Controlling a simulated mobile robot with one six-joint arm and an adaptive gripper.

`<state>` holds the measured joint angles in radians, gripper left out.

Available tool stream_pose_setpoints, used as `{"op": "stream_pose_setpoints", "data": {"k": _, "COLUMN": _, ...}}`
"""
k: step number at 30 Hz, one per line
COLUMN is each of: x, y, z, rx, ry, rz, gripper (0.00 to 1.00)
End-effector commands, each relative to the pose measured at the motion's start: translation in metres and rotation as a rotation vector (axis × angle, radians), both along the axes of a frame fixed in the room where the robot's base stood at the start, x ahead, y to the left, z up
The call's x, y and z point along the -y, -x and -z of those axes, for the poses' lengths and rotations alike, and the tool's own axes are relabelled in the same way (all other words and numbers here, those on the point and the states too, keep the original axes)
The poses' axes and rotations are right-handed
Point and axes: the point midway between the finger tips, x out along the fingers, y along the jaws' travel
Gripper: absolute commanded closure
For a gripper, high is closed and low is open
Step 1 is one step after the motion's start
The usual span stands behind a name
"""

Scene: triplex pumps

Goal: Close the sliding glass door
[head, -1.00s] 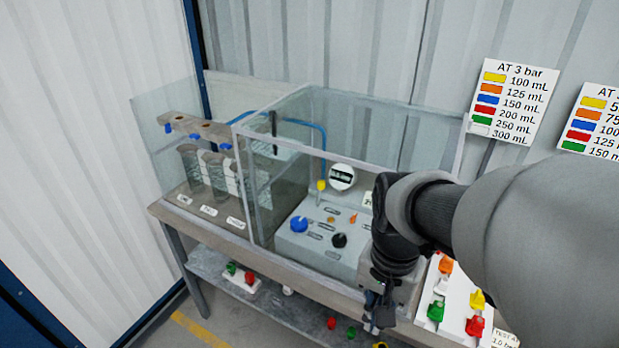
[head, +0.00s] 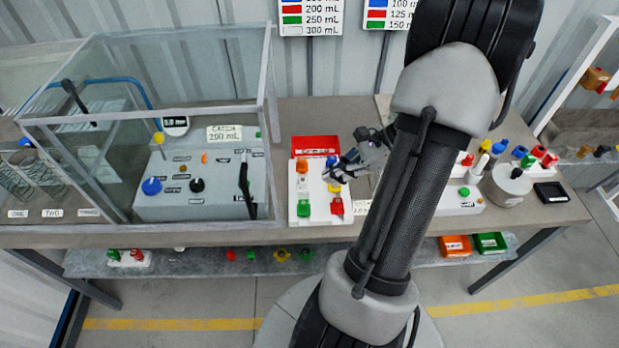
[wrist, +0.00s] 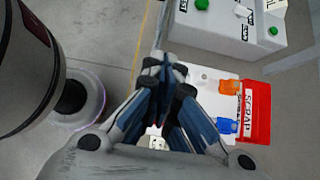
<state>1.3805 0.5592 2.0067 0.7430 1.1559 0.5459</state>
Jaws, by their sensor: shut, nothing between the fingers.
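The glass enclosure with its pale frame (head: 150,114) stands on the bench at the left in the head view. A black upright handle (head: 244,182) shows at its front right, before the grey control box (head: 200,185). The glass is clear, so I cannot tell how far the sliding door stands open. My gripper (head: 338,172) is to the right of the enclosure, apart from the handle, above the white valve tray (head: 318,212). In the wrist view my gripper (wrist: 165,62) is shut and empty, and the enclosure's door is not clearly visible.
A red scrap bin (head: 315,145) sits behind the white tray, close to my gripper. A white box with a green button (head: 464,191) and a round grey container (head: 508,185) stand farther right. The lower shelf (head: 200,262) holds several coloured parts. Floor is clear in front.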

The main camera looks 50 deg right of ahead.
Motion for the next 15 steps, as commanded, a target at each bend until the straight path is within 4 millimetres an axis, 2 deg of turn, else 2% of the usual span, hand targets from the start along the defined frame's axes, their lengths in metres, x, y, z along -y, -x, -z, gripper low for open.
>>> {"op": "stream_pose_setpoints", "data": {"k": 12, "x": -0.041, "y": -0.045, "z": 0.062, "rx": -0.003, "ry": -0.002, "rz": -0.009, "gripper": 1.00}}
{"op": "stream_pose_setpoints", "data": {"k": 15, "x": -0.050, "y": -0.056, "z": 0.069, "rx": -0.003, "ry": 0.001, "rz": -0.011, "gripper": 1.00}}
